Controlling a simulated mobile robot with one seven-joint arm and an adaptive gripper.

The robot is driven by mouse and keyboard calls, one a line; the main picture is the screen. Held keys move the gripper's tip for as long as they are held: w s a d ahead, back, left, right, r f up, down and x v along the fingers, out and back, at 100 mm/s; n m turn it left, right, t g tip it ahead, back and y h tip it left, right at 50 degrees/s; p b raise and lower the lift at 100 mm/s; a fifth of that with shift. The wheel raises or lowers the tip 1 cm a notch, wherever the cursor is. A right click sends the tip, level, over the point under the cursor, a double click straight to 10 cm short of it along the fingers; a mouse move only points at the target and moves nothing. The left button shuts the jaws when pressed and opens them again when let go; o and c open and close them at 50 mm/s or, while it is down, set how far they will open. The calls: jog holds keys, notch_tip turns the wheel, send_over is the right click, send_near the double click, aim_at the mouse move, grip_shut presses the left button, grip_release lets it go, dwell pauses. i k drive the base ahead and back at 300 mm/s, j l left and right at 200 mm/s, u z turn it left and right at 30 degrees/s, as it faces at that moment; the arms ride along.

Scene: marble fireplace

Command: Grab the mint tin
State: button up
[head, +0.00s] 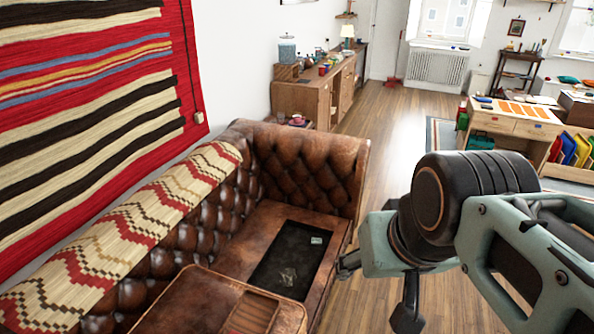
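A small pale teal item (316,240), possibly the mint tin, lies near the far end of a dark tray (277,252) on the brown leather sofa seat. It is too small for me to be sure what it is. A clear or greyish crumpled-looking item (288,277) lies nearer in the same tray. My gripper (374,298) is in front of the sofa, to the right of the tray. Its two dark fingers are spread apart, with nothing visible between them.
The tufted sofa back and armrest (312,165) bound the seat at left and behind. Wooden floor (385,125) is open beyond; a low table (515,125) stands at right.

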aim_at(317, 241)
jog(key=k+l+u, duration=0.1)
jog(key=l, duration=0.3)
jog(key=k+l+u, duration=0.1)
jog(key=k+l, duration=0.15)
jog(key=l, duration=0.15)
jog(key=i+l+u, duration=0.1)
jog(key=u, duration=0.35)
jog(key=i+l+u, duration=0.25)
jog(key=u, duration=0.2)
jog(key=i+l+u, duration=0.1)
jog(key=l, duration=0.25)
jog(key=i+l+u, duration=0.1)
jog(key=i+l, duration=0.2)
jog(key=i+l+u, duration=0.1)
jog(key=l, duration=0.35)
jog(key=i+l+u, duration=0.1)
jog(key=i+l, duration=0.15)
jog(key=l, duration=0.15)
jog(key=i+l, duration=0.15)
jog(key=l, duration=0.25)
jog(key=i+l, duration=0.15)
jog(key=l, duration=0.25)
jog(key=i+l, duration=0.1)
jog(key=l, duration=0.45)
jog(key=k+z, duration=0.05)
